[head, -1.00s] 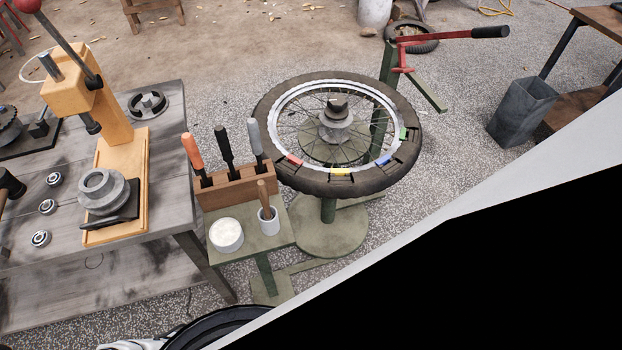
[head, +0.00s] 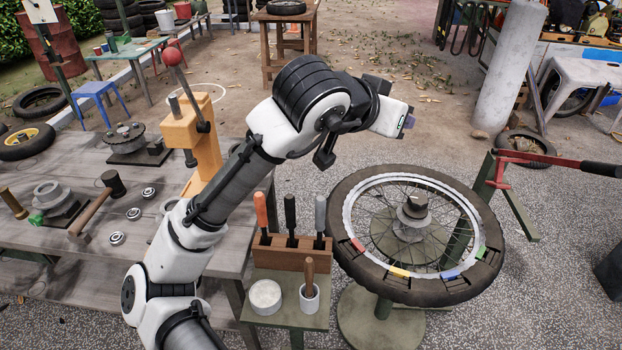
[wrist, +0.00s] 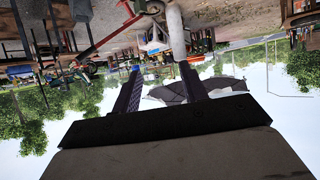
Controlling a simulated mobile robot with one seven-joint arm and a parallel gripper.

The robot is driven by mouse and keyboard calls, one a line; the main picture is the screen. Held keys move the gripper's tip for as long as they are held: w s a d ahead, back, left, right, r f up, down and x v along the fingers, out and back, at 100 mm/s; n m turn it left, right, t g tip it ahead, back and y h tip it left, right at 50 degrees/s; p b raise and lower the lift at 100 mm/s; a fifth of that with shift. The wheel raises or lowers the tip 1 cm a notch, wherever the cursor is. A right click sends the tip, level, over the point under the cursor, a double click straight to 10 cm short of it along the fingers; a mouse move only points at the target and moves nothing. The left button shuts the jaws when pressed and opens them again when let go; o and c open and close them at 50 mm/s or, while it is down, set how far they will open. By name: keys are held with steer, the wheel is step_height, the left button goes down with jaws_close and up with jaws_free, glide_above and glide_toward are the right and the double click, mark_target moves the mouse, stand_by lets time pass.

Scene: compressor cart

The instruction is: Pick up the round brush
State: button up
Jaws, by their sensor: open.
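The round brush (head: 309,268) stands in a small white cup (head: 309,299) on a green stand, and only its wooden handle shows. Its bristle end is hidden in the cup. My gripper (head: 408,121) is raised well above and to the right of the brush in the head view, near the far side of the wheel. In the wrist view, two dark fingers of my gripper (wrist: 160,68) are apart with nothing between them. The wrist view looks out upside down over the yard, and the brush is not in it.
A wooden rack (head: 290,252) with several handled tools stands just behind the cup. A tub of white paste (head: 265,297) is left of the cup. The wheel with its tire (head: 350,250) is close on the right. A workbench (head: 150,240) is on the left.

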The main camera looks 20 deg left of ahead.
steer(key=s+a+f+n+g+y, duration=0.1)
steer(key=s+a+f+g+y, duration=0.1)
steer(key=s+f+g, duration=0.3)
steer(key=a+f+n+g+y, duration=0.1)
steer(key=a+f+g, duration=0.15)
steer(key=f, duration=0.45)
steer(key=g+y, duration=0.2)
steer(key=g, duration=0.2)
glide_above(309, 260)
step_height(309, 260, down, 5)
steer(key=shift+n, duration=0.4)
steer(key=f, duration=0.8)
steer(key=shift+d+p, duration=0.2)
steer(key=shift+p, duration=0.15)
steer(key=shift+a+f+p, duration=0.15)
steer(key=shift+f+p, duration=0.2)
steer(key=shift+f, duration=1.1)
steer(key=shift+a+f+p, duration=0.1)
steer(key=shift+f+p, duration=0.25)
steer(key=shift+f, duration=1.1)
steer(key=shift+c, duration=0.4)
jaws_close()
